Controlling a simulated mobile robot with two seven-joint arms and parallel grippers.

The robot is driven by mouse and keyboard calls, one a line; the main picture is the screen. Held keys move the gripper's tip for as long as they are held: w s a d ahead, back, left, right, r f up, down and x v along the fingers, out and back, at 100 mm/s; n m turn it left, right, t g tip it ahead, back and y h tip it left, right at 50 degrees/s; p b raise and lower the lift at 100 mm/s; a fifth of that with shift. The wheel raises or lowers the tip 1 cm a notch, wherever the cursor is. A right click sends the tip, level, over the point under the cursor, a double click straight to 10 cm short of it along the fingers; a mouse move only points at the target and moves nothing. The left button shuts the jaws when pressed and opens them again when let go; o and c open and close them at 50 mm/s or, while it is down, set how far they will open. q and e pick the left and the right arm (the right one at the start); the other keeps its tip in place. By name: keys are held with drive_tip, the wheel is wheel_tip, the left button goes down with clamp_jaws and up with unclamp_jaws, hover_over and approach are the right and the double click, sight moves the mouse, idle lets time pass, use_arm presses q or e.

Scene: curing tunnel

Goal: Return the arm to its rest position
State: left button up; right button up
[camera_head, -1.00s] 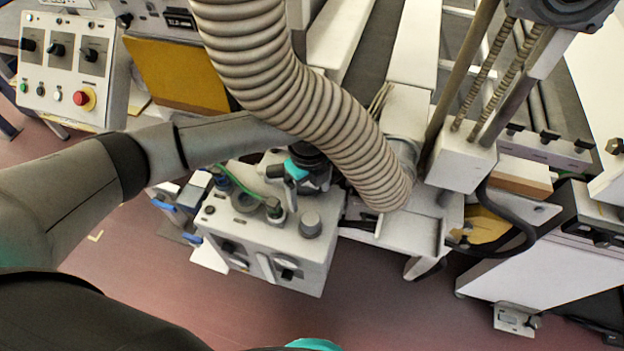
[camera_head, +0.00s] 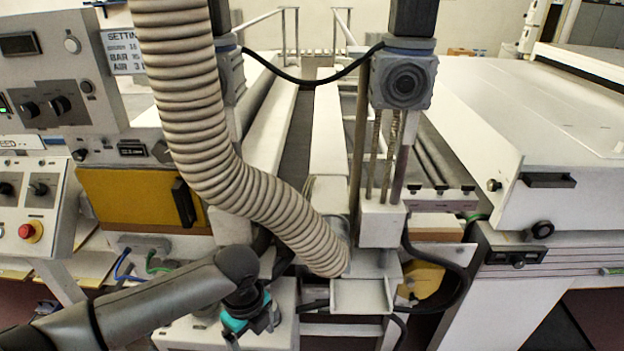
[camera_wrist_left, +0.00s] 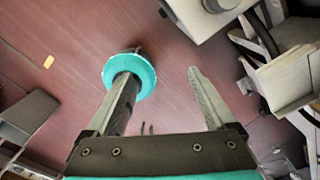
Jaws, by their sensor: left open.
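My left arm (camera_head: 150,305) comes in from the lower left of the head view and ends beside the white control box (camera_head: 185,333) below the ribbed hose. Its dark wrist with a teal band shows there; the fingertips are not clear in that view. In the left wrist view my left gripper (camera_wrist_left: 162,78) is open, with nothing between its fingers and the reddish floor beyond. A teal ring (camera_wrist_left: 147,75) shows near the left finger; I cannot tell whether it touches it. My right gripper is not in view.
A thick ribbed hose (camera_head: 195,115) hangs down close to my left wrist. A control panel with a red button (camera_head: 31,232) stands at left, a yellow panel (camera_head: 130,200) behind the arm. A large white machine (camera_head: 560,130) fills the right. Open floor (camera_wrist_left: 60,25) shows below the gripper.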

use_arm(q)
drive_tip(key=s+d+r+n+t+h, duration=0.15)
drive_tip(key=s+d+n+h, duration=0.25)
drive_tip(key=s+d+n, duration=0.5)
drive_tip(key=s+a+r+n+t+y, duration=0.1)
drive_tip(key=s+a+n+y, duration=0.1)
drive_tip(key=s+a+n, duration=0.35)
drive_tip(key=s+a+n+t+y, duration=0.1)
drive_tip(key=s+a+n+y, duration=0.15)
drive_tip(key=a+n, duration=0.6)
wheel_tip(320, 180, down, 29)
drive_tip(key=s+g+b, duration=0.1)
drive_tip(key=s+b, duration=0.2)
drive_tip(key=b, duration=0.4)
drive_tip(key=s+a+f+b, duration=0.1)
drive_tip(key=s+f+b, duration=0.2)
drive_tip(key=s+f, duration=0.4)
drive_tip(key=s+a+f+g+b, duration=0.1)
drive_tip(key=s+f+b, duration=0.2)
drive_tip(key=s+f, duration=0.5)
wheel_tip(320, 180, down, 5)
drive_tip(key=shift+a+r, duration=0.1)
drive_tip(key=shift+a, duration=0.25)
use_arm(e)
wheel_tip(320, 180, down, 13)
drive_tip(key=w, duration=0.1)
